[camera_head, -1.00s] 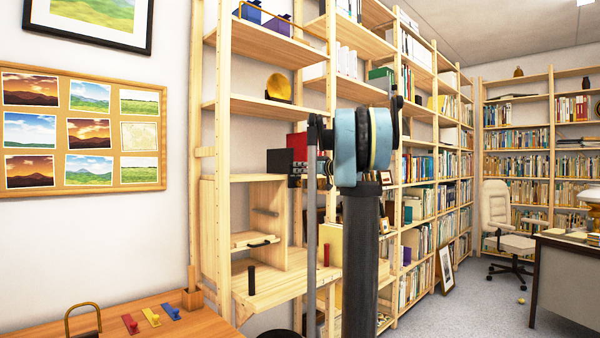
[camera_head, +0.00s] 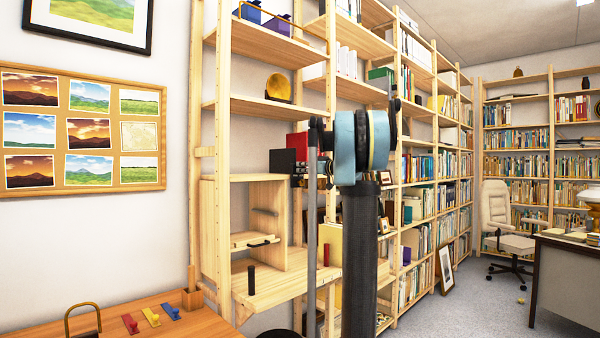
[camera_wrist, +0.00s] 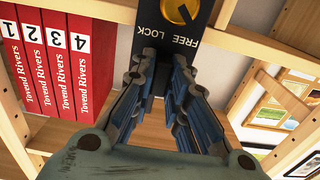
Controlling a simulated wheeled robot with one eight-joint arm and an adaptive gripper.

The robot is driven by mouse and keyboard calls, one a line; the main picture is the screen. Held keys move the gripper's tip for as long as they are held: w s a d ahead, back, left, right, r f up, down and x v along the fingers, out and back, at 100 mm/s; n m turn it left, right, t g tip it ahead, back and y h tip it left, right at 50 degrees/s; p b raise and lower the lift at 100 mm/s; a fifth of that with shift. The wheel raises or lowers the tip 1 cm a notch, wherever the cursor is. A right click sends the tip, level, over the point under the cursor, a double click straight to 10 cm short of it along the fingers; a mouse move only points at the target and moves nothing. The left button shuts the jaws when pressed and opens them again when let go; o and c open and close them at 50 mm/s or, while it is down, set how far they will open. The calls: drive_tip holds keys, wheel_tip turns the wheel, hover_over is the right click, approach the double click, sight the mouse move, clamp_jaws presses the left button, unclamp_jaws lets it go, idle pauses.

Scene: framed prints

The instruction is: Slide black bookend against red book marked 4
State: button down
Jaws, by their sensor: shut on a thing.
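Several red books stand in a row at the left of the wrist view. The red book marked 4 (camera_wrist: 82,75) is the one nearest the bookend. The black bookend (camera_wrist: 204,35), with a round brass knob and the words FREE and LOCK, is at top centre. A narrow pale gap shows between it and book 4. My gripper (camera_wrist: 163,62) is shut on a dark part of the bookend. In the head view the black bookend (camera_head: 282,161) is in front of a red book (camera_head: 296,141); my arm hides much of the gripper there.
The wooden shelf (camera_wrist: 160,135) lies beneath the fingers. A shelf post (camera_wrist: 283,97) stands to the right, with framed prints (camera_wrist: 275,108) beyond it. In the head view, a wooden compartment (camera_head: 222,225) is below the bookend.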

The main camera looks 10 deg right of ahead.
drive_tip(key=w+d, duration=0.5)
drive_tip(key=d, duration=0.2)
drive_tip(key=shift+w+d, duration=0.1)
drive_tip(key=c, duration=1.6)
unclamp_jaws()
drive_tip(key=shift+o, duration=0.2)
drive_tip(key=v, duration=1.2)
drive_tip(key=shift+f, duration=0.1)
